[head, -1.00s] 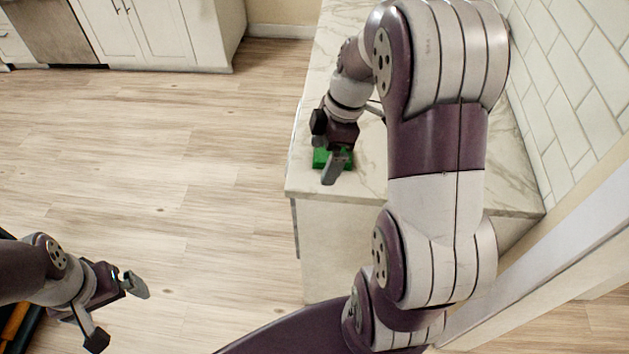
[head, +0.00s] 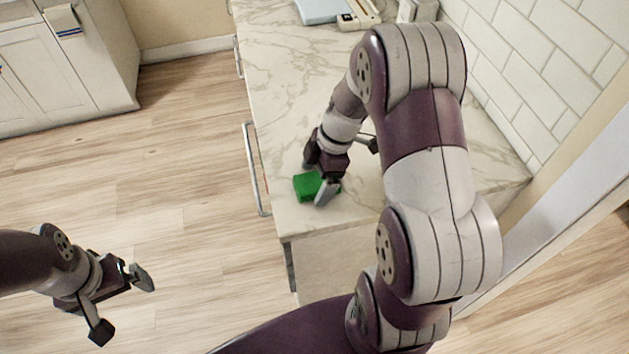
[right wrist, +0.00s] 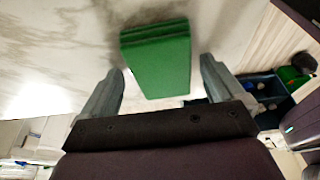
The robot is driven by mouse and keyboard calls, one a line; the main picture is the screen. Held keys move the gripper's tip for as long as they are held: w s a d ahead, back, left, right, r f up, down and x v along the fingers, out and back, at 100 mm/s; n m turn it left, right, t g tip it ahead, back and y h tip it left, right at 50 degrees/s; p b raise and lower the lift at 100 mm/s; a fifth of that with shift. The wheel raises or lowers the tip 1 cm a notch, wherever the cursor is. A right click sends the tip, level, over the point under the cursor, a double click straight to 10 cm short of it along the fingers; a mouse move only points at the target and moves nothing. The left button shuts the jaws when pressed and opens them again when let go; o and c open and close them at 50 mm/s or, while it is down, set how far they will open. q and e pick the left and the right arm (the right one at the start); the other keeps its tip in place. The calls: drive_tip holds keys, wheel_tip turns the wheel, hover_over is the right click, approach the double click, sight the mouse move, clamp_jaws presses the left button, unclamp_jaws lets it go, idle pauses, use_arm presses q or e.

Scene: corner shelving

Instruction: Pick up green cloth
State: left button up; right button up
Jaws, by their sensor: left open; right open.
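The green cloth (head: 306,186) looks like a small, thick folded block and lies on the marble counter near its front left corner. My right gripper (head: 316,177) is open at the cloth, partly covering its right side in the head view. In the right wrist view the cloth (right wrist: 158,62) is ahead of the open right gripper (right wrist: 159,88), with its near end reaching between the two fingertips. A gap shows on each side, so the fingers do not grip it. My left gripper (head: 122,305) is open and empty over the floor at lower left.
The marble counter (head: 275,120) has a tiled wall (head: 545,75) on its right. A light-blue flat item (head: 320,10) and other small things stand at its far end. A long handle (head: 255,170) juts from its left side. White cabinets (head: 60,70) stand at upper left.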

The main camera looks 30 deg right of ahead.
drive_tip(key=shift+s+d, duration=0.15)
drive_tip(key=shift+s, duration=0.15)
drive_tip(key=shift+w, duration=0.15)
drive_tip(key=shift+c, duration=0.6)
drive_tip(key=c, duration=1)
use_arm(q)
drive_tip(key=shift+s+d, duration=0.1)
drive_tip(key=shift+s, duration=0.15)
